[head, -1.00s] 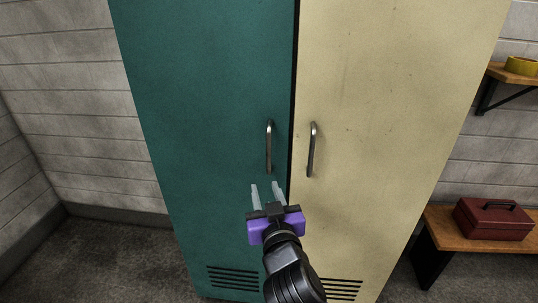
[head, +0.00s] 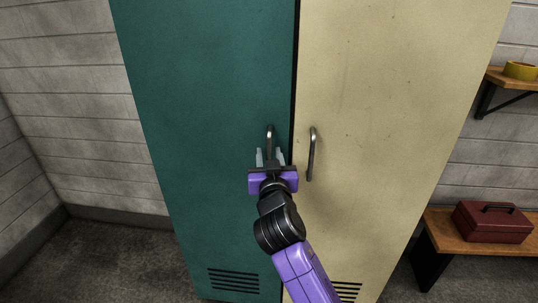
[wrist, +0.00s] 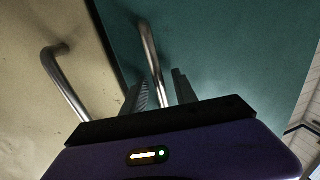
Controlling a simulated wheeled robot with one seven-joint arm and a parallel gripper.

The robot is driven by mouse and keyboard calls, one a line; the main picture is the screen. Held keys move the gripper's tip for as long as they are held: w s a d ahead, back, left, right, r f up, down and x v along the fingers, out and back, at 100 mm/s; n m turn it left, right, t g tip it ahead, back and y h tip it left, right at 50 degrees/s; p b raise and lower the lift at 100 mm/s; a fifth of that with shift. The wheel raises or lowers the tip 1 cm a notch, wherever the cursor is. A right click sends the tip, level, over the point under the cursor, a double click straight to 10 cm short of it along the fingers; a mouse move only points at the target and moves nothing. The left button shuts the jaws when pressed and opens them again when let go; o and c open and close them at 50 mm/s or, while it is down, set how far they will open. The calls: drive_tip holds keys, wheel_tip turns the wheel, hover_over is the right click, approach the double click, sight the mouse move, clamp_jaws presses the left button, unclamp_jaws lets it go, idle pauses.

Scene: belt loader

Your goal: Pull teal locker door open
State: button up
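The teal locker door (head: 205,110) is shut, its face flush beside the cream door. Its vertical metal handle (head: 269,134) is near the door's right edge, with its lower part hidden by my gripper. My gripper (head: 270,157) is in front of the handle, with one finger on each side of it. In the wrist view the teal door's handle (wrist: 150,50) runs down between the two fingers (wrist: 160,92). Gaps show between the handle and the fingers, so the gripper is open around it. Contact is not visible.
The cream locker door (head: 390,120) with its own handle (head: 311,155) is close on the right. A wooden bench (head: 460,235) with a red toolbox (head: 492,222) and a shelf (head: 510,78) stand further right. The floor (head: 110,255) to the left is clear.

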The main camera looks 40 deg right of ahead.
clamp_jaws()
idle(1.4)
